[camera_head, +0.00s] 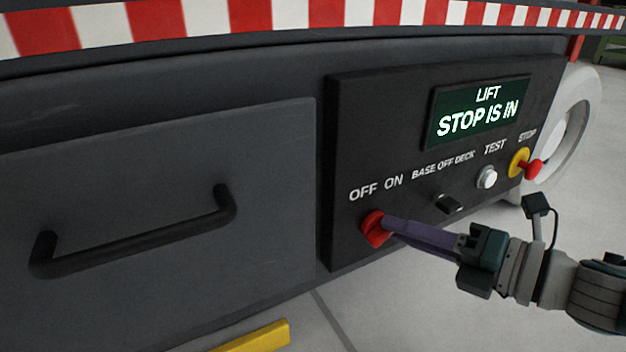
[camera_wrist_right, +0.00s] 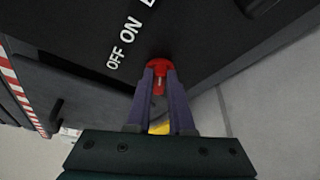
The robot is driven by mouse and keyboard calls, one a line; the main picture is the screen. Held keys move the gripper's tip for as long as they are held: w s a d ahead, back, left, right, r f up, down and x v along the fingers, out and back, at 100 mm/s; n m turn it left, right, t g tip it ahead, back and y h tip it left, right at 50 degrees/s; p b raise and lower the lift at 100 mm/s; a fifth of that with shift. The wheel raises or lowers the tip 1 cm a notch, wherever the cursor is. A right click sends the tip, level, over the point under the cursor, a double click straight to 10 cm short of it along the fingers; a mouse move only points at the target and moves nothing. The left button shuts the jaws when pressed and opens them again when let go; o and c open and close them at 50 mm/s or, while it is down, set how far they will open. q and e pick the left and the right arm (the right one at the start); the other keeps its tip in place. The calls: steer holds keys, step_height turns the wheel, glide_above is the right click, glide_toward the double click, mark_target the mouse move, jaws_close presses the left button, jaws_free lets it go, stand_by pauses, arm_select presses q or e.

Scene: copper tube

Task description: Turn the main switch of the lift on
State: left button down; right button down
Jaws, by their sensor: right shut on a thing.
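The red main switch (camera_head: 373,229) sits on the dark control panel (camera_head: 345,130), below the white OFF and ON labels. My right gripper (camera_head: 388,225) reaches in from the right, its purple fingers shut on the switch. In the right wrist view the red switch (camera_wrist_right: 159,68) shows between and beyond the fingertips (camera_wrist_right: 159,72). The fingers hide part of the switch, and I cannot tell exactly which label it points to. The lit display (camera_head: 480,110) reads "LIFT STOP IS IN". My left gripper is not in view.
Right of the switch are a black selector (camera_head: 448,204), a white TEST button (camera_head: 487,178) and a red STOP knob on a yellow base (camera_head: 520,164). A drawer with a black handle (camera_head: 140,232) is at left. Open floor lies below right.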

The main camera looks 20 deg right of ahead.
steer(key=c, duration=0.8)
jaws_free()
steer(key=shift+s, duration=0.1)
steer(key=p+v, duration=0.4)
steer(key=v, duration=0.5)
steer(key=shift+s+d, duration=0.2)
steer(key=shift+s, duration=0.1)
steer(key=shift+r, duration=0.1)
